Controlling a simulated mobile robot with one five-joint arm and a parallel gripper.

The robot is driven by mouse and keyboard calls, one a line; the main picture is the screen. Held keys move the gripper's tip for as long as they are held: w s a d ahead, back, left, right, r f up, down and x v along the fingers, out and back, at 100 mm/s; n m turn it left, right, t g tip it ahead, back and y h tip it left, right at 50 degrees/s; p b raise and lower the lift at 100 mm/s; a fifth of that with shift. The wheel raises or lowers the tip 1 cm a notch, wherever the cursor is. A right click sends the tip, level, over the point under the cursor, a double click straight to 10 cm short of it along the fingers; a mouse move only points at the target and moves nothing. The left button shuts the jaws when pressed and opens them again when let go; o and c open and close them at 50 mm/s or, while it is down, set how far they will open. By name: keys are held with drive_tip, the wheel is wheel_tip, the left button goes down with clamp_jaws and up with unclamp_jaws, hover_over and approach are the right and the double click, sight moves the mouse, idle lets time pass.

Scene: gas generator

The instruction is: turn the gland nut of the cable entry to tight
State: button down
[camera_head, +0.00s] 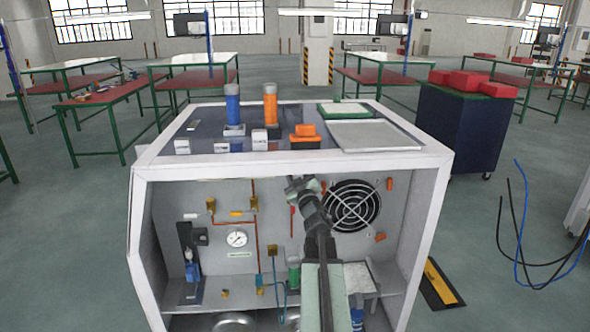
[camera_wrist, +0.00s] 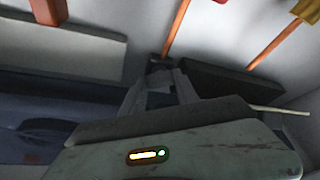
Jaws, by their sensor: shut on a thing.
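My gripper (camera_head: 302,187) reaches into the open-fronted cabinet, up under its top near the back panel, left of the round fan. In the wrist view my gripper (camera_wrist: 160,80) has its two fingers close together, shut on a small dark piece (camera_wrist: 158,63) at the tips. This piece is at the place of the cable entry's gland nut, mostly hidden by the fingers. Its thread and how tight it sits cannot be told. In the head view the arm and gripper cover it.
The fan grille (camera_head: 352,206) is close right of my gripper. A pressure gauge (camera_head: 236,239) and orange pipes (camera_head: 256,215) are to the left. The cabinet's white frame (camera_head: 290,170) runs just above. A shelf (camera_head: 215,303) with bottles lies below.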

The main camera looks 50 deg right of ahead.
drive_tip(key=shift+w+a+r+m+g+h+p, duration=0.15)
drive_tip(key=shift+m+g+h+p, duration=0.85)
drive_tip(key=shift+m, duration=3.15)
drive_tip(key=shift+w+a+m+g+h+p, duration=0.15)
drive_tip(key=shift+m+g+h, duration=1.6)
drive_tip(key=shift+m, duration=2.35)
drive_tip(key=shift+a+r+m+g+h+p, duration=0.15)
drive_tip(key=shift+m+g+h+p, duration=1.15)
drive_tip(key=shift+m, duration=2.85)
drive_tip(key=shift+f+m+g+y+b, duration=0.15)
drive_tip(key=shift+m+g+y+b, duration=0.15)
drive_tip(key=shift+g+y+b, duration=0.2)
drive_tip(key=c, duration=0.9)
unclamp_jaws()
drive_tip(key=shift+s, duration=0.1)
drive_tip(key=shift+a, duration=0.1)
drive_tip(key=shift+a, duration=0.1)
